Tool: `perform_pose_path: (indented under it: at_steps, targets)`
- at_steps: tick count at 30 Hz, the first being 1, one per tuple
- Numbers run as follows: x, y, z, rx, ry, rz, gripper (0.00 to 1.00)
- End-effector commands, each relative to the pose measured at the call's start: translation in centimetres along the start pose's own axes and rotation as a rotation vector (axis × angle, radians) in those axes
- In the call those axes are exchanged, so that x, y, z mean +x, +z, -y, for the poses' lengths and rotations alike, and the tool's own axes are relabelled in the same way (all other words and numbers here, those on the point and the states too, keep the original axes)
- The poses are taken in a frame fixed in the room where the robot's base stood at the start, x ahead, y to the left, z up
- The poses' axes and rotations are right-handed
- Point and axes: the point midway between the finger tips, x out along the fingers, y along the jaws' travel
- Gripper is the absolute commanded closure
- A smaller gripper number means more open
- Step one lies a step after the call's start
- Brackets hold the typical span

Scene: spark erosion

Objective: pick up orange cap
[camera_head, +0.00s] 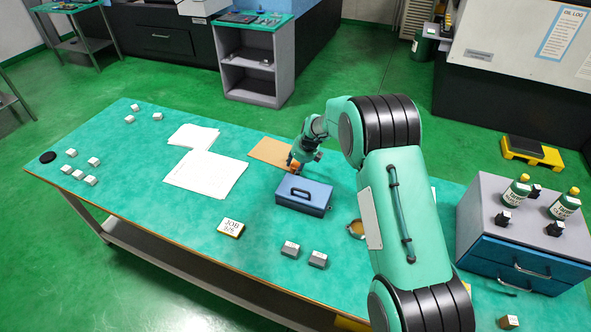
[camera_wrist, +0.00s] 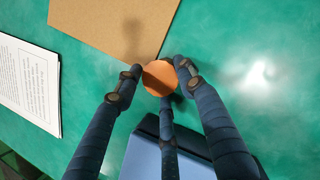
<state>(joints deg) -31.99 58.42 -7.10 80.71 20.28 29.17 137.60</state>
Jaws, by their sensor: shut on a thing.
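The orange cap (camera_wrist: 159,77) is a round orange disc between the fingertips of my gripper (camera_wrist: 158,80) in the wrist view. The dark fingers are shut on it from the left, right and below. In the head view my gripper (camera_head: 298,161) is at the far side of the blue box, and a small orange patch of the cap (camera_head: 294,165) shows at its tips. The cap's underside is hidden, and I cannot tell whether it touches the table.
A blue box with a handle (camera_head: 304,196) stands right in front of my gripper. A brown board (camera_head: 271,152) and white papers (camera_head: 207,174) lie to the left. A grey drawer unit with bottles (camera_head: 522,245) stands at the right. The table's left front is mostly free.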

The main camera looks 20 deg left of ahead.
Motion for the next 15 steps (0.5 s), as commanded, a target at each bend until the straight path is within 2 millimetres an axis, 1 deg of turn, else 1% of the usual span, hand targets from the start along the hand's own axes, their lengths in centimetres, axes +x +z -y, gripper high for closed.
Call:
perform_pose_path:
  at_steps: [8, 11, 12, 15]
  targets:
    - [-0.2, 0.2, -0.1, -0.001, 0.000, 0.002, 0.81]
    - [-0.7, 0.4, -0.1, -0.001, 0.000, 0.002, 0.81]
    - [-0.9, 0.6, -0.1, -0.001, -0.001, 0.003, 0.85]
    - [-1.9, 1.0, 0.0, -0.002, -0.001, 0.003, 0.85]
